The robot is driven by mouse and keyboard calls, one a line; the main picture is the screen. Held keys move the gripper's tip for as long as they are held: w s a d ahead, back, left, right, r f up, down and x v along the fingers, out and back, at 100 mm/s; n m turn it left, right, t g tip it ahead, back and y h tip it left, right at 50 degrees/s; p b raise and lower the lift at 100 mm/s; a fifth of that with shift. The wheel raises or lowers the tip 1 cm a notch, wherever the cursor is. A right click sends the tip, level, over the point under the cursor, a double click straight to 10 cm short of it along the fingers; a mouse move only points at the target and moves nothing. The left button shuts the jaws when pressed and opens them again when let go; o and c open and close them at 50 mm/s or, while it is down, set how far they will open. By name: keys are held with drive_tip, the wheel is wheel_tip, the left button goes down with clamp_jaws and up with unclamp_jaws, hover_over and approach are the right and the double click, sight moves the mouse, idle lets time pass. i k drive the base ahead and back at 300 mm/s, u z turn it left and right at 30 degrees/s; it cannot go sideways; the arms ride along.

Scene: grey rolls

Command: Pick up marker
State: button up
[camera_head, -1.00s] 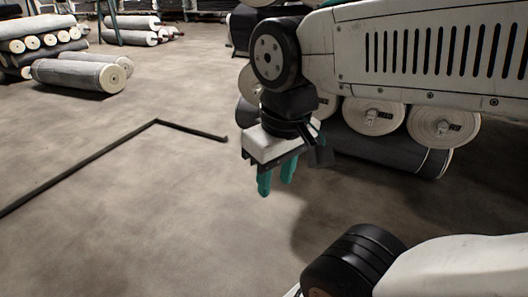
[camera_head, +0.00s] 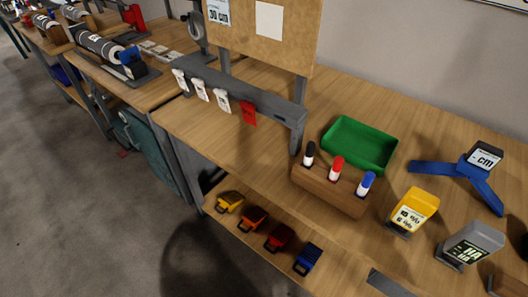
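Three markers stand upright in a wooden block (camera_head: 328,190) near the front edge of the workbench. The black-capped marker (camera_head: 309,153) is at the left, the red-capped marker (camera_head: 336,168) in the middle and the blue-capped marker (camera_head: 366,184) at the right. They have white bodies whose lower ends are hidden in the block. My gripper is out of view, so its distance from the markers does not show.
A green tray (camera_head: 359,134) lies behind the block. A yellow device (camera_head: 413,211), a grey device (camera_head: 469,246) and a blue stand (camera_head: 439,170) are to its right.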

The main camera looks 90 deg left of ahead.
sight(338, 163)
drive_tip(key=z, duration=1.2)
drive_tip(key=k, duration=1.5)
drive_tip(key=u, duration=1.65)
